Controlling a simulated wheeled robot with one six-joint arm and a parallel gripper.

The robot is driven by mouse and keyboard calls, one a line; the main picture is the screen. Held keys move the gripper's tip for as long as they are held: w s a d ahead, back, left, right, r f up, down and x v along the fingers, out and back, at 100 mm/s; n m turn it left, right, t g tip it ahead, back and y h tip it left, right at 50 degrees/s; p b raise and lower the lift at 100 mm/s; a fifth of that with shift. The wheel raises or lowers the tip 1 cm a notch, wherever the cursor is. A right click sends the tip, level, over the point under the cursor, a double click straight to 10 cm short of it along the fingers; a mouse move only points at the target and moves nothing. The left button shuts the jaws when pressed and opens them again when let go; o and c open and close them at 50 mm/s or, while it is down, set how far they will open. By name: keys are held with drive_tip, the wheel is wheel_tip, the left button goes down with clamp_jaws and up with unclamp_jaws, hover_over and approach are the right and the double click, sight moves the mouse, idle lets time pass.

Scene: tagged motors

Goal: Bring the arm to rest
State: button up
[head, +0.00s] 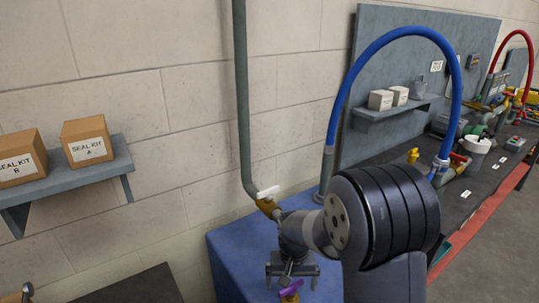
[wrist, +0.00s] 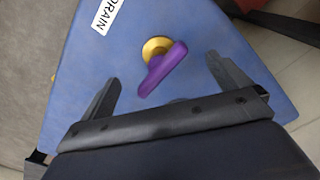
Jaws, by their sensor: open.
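My gripper (head: 292,272) hangs over the blue box in the head view, below the dark wrist of my arm. In the wrist view my gripper (wrist: 165,92) is open, its two dark fingers spread apart with nothing held between them. A purple lever handle (wrist: 162,70) on a brass fitting (wrist: 157,47) shows between and ahead of the fingers, apart from both. The purple handle (head: 291,288) also shows just below the gripper in the head view. The blue box (wrist: 95,70) carries a white label reading DRAIN (wrist: 107,14).
A shelf (head: 75,180) with two seal kit boxes (head: 87,141) is on the left wall. A grey pipe (head: 241,100) and a blue hose (head: 345,90) rise near my arm. A bench (head: 480,185) with fittings and valves stands at right.

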drive_tip(key=m+p, duration=0.1)
drive_tip(key=m, duration=0.4)
drive_tip(key=m+p, duration=0.1)
drive_tip(key=m, duration=0.4)
drive_tip(key=shift+m, duration=0.4)
idle(0.4)
